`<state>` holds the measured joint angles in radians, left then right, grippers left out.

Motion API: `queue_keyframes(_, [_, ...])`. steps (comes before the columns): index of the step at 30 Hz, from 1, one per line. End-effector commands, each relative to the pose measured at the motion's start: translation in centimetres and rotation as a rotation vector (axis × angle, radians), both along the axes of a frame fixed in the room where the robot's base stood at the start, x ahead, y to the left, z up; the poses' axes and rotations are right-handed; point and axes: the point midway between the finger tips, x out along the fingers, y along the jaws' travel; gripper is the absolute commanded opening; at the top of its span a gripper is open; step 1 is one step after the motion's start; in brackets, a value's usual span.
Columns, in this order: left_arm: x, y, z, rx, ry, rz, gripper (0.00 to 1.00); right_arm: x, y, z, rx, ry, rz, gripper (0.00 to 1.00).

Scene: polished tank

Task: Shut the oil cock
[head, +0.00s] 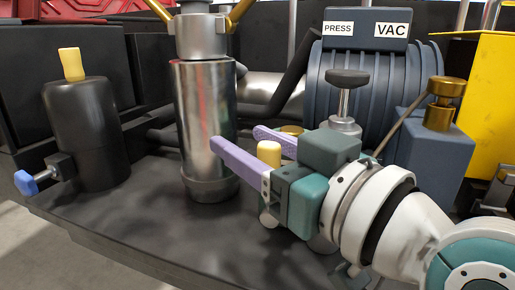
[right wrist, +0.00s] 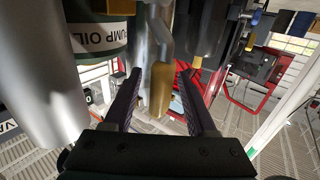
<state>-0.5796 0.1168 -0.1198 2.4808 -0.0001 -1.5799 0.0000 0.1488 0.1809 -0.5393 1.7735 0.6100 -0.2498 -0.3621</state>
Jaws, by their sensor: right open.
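A yellow upright handle (head: 268,153), which I take to be the oil cock's, stands between the two lavender fingers of my right gripper (head: 236,146). The gripper is open and reaches in from the lower right. In the right wrist view, a yellow handle (right wrist: 160,88) shows between the spread fingers (right wrist: 155,90), with a gap at the right finger. I cannot tell whether either finger touches it. The gripper hides the cock's body. My left gripper is not in view.
The polished tank (head: 205,125) stands close left of the fingertips. A black cylinder (head: 85,130) with a yellow cap (head: 71,64) and blue knob (head: 25,182) is at left. A dark-knobbed valve (head: 347,78) and brass fitting (head: 440,105) rise behind my arm. The deck's front left is clear.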

Motion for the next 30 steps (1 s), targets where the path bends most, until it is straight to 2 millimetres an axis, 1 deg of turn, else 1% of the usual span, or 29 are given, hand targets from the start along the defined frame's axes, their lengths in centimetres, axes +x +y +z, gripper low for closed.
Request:
queue_keyframes(6, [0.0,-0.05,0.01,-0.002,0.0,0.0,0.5,0.04,0.02,0.03,0.0,0.0,0.0,0.57])
queue_keyframes(21, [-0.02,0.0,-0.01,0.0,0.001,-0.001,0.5,0.02,-0.01,0.01,0.0,0.0,0.0,0.01])
queue_keyframes(30, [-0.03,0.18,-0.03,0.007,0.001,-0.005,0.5,0.03,-0.02,0.01,0.0,0.0,-0.001,0.0])
